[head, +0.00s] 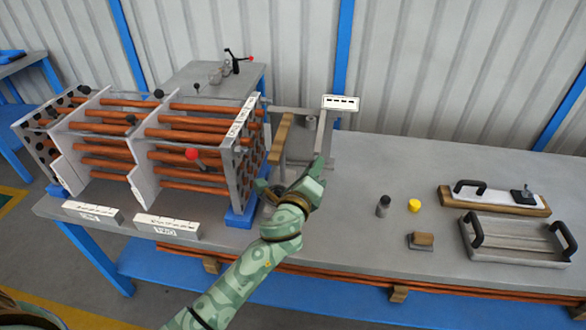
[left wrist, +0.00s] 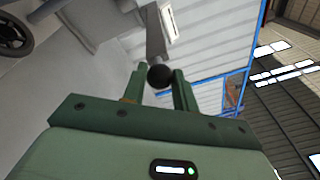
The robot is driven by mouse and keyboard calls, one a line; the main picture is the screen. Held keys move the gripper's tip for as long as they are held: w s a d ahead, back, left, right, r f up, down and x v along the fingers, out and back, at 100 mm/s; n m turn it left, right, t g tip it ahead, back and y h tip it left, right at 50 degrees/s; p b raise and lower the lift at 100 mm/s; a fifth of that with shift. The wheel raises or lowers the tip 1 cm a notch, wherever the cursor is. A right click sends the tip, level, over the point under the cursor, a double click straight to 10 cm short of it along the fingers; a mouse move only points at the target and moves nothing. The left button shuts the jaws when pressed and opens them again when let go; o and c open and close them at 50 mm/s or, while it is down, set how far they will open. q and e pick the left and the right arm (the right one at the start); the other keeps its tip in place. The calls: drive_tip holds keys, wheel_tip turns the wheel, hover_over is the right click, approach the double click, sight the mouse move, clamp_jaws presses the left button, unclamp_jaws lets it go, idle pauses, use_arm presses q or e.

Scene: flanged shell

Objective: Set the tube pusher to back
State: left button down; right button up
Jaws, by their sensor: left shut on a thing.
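The tube pusher stands at the right end of the tube bundle, with an upright wooden bar (head: 281,140), a grey lever (head: 321,132) and a white label plate (head: 342,103) behind. Its label is too small to read. My left gripper (head: 316,170) is at the lever's near end. In the left wrist view, a black ball knob (left wrist: 159,76) sits between the two fingers of my left gripper (left wrist: 160,82), which is shut on it. A grey bar (left wrist: 156,35) runs beyond the knob. The head view hides the knob behind the gripper. My right gripper is not in view.
Copper tubes (head: 188,146) run through upright plates at left; a red-knobbed lever (head: 193,154) stands before them. A dark cylinder (head: 383,206), a yellow cap (head: 414,205), a small wooden block (head: 422,240) and a handled tray (head: 515,241) lie right. The bench between is clear.

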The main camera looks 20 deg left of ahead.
use_arm(q)
drive_tip(key=shift+d, duration=0.25)
drive_tip(key=c, duration=1.2)
unclamp_jaws()
drive_tip(key=shift+d, duration=0.1)
drive_tip(key=shift+o, duration=0.5)
drive_tip(key=shift+w+d, duration=0.1)
drive_tip(key=s, duration=1.6)
drive_tip(key=shift+s+d, duration=0.2)
drive_tip(key=shift+d, duration=0.1)
